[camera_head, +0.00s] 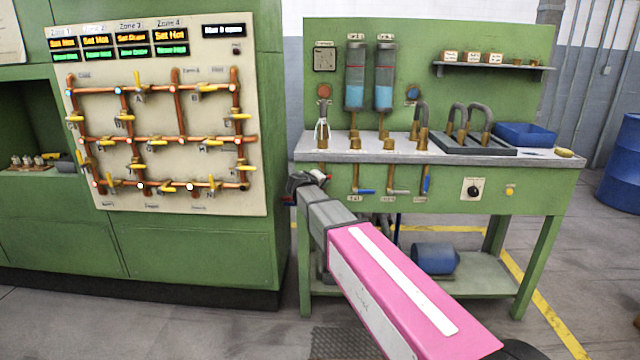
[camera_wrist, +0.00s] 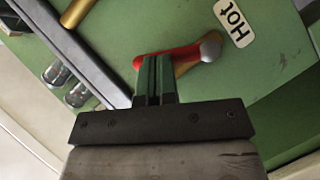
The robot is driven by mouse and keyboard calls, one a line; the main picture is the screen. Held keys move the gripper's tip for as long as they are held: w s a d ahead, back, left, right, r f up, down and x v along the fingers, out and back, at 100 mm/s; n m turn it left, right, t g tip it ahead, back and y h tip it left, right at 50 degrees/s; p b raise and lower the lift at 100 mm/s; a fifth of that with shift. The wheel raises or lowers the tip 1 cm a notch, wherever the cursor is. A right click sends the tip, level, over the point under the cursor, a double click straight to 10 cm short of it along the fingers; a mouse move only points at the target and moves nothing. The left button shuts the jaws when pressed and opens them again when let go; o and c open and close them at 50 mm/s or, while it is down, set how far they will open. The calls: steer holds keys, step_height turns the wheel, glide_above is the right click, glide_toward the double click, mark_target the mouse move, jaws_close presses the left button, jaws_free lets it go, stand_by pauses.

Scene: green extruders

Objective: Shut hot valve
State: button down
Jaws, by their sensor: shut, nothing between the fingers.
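The hot valve's red handle (camera_wrist: 178,53) lies beside the white "Hot" label (camera_wrist: 234,22) in the wrist view. Its right end is a rounded grey tip, and a bit of brass shows under it. My gripper (camera_wrist: 155,62) is shut and empty. Its green fingertips overlap the handle's left part in the picture; I cannot tell whether they touch it. In the head view, my gripper (camera_head: 308,181) is at the left front of the green bench and hides most of the hot valve. A little red and white (camera_head: 318,174) shows just past it.
Right of the hot valve, a blue-handled valve (camera_head: 364,191) and other brass valves hang on the bench front (camera_head: 445,190). The bench's grey top (camera_head: 310,149) overhangs them. A green cabinet with a pipe panel (camera_head: 150,200) stands close on the left.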

steer(key=d+m+y, duration=0.1)
steer(key=y, duration=0.1)
steer(key=d+f+m+y, duration=0.1)
steer(key=m, duration=0.1)
steer(key=d+f+m+g+y, duration=0.1)
steer(key=m+y, duration=0.1)
steer(key=shift+d+f+y, duration=0.1)
steer(key=shift+y, duration=0.2)
steer(key=shift+a+f, duration=0.3)
steer(key=shift+a, duration=0.4)
steer(key=shift+s, duration=0.1)
steer(key=v, duration=1.4)
